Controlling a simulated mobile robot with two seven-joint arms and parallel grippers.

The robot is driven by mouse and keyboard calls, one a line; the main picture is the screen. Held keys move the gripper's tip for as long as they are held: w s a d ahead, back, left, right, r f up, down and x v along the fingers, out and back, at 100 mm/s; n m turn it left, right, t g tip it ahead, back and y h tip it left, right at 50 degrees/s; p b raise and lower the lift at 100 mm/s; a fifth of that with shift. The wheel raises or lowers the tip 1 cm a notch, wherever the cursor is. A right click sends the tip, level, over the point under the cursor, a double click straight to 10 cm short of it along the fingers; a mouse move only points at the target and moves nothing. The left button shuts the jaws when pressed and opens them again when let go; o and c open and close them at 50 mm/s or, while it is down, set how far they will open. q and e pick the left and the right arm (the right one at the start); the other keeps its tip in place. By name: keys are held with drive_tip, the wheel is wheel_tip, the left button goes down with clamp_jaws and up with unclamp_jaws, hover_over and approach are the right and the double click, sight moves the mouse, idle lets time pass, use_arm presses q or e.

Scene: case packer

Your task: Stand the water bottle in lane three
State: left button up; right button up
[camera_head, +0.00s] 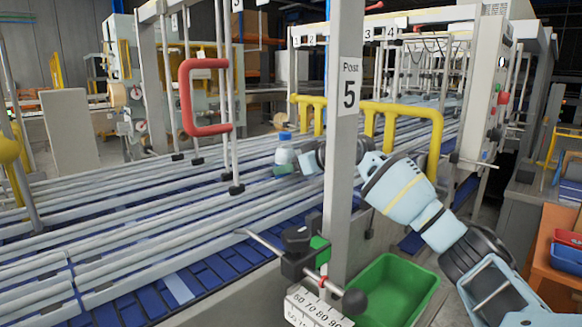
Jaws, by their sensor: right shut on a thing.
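The water bottle (284,153) is small and clear with a blue cap. It is upright over the conveyor lanes, left of the grey post marked 5. My right arm comes in from the lower right and passes behind that post. My right gripper (288,170) is shut on the bottle, low on its body. The bottle's base is hidden, so I cannot tell whether it touches the lane. The lanes (130,222) are blue belts between long grey rails. I cannot tell which lane is number three. My left gripper is not in view.
The grey post (347,150) stands close in front of my right arm. A yellow guard rail (395,108) runs behind the arm. A red handle (186,97) hangs left of the bottle. A green bin (385,290) sits below the arm. The lanes at the left look clear.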

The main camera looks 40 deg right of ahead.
drive_tip(key=o, duration=1.2)
drive_tip(key=shift+f, duration=0.1)
drive_tip(key=shift+c, duration=0.2)
drive_tip(key=shift+v, duration=6)
drive_tip(key=shift+a, duration=0.1)
